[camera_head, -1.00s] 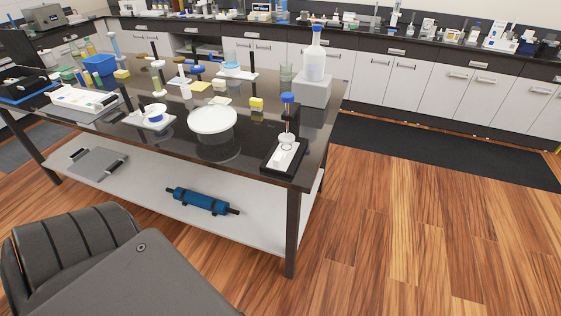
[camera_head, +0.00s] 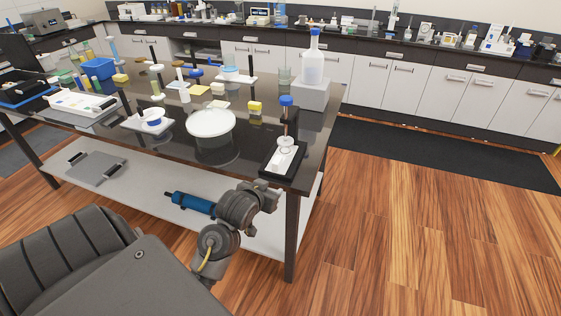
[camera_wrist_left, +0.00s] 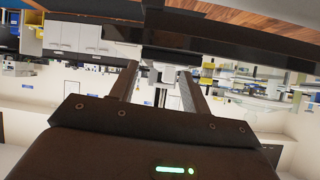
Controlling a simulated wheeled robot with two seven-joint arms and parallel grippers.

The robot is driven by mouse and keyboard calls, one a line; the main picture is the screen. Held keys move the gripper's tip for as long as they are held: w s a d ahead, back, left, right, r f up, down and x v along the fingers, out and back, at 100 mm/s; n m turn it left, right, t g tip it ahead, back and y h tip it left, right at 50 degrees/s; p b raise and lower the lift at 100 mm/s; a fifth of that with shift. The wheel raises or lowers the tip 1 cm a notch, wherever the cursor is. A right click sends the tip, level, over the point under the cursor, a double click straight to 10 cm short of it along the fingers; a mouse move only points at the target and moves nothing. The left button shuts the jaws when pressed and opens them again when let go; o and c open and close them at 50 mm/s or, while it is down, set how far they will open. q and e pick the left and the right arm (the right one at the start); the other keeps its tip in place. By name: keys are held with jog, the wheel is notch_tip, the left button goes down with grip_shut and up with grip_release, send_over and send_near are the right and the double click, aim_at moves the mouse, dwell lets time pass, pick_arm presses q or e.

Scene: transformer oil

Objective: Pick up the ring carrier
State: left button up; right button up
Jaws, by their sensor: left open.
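I cannot tell for certain which item is the ring carrier. A black stand (camera_head: 272,170) with a white plate and a small clear round piece stands at the table's front right corner. A white plate (camera_head: 138,122) with a blue-and-white ring-shaped piece lies farther left. My left gripper (camera_head: 268,192) is at the table's front edge, just below and in front of the black stand. In the left wrist view its fingers (camera_wrist_left: 158,82) are apart with nothing gripped. A pale object shows beyond them, too unclear to name. My right gripper is out of view.
A white round dish (camera_head: 211,122), a yellow block (camera_head: 255,107) and a flask on a grey block (camera_head: 310,94) stand near on the dark table. A blue cylinder (camera_head: 190,202) lies on the lower shelf, partly behind my arm. Open floor lies right.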

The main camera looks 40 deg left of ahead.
pick_arm(q)
jog(key=n+t+y, duration=0.1)
send_near(278, 159)
jog(key=shift+p+x, duration=0.3)
jog(key=shift+x, duration=2.5)
jog(key=shift+w+a, duration=0.1)
jog(key=shift+a, duration=0.15)
jog(key=p+x, duration=0.1)
jog(key=x, duration=0.4)
jog(key=shift+d+p, duration=0.1)
jog(key=shift+p, duration=0.2)
jog(key=shift+c, duration=0.2)
grip_shut()
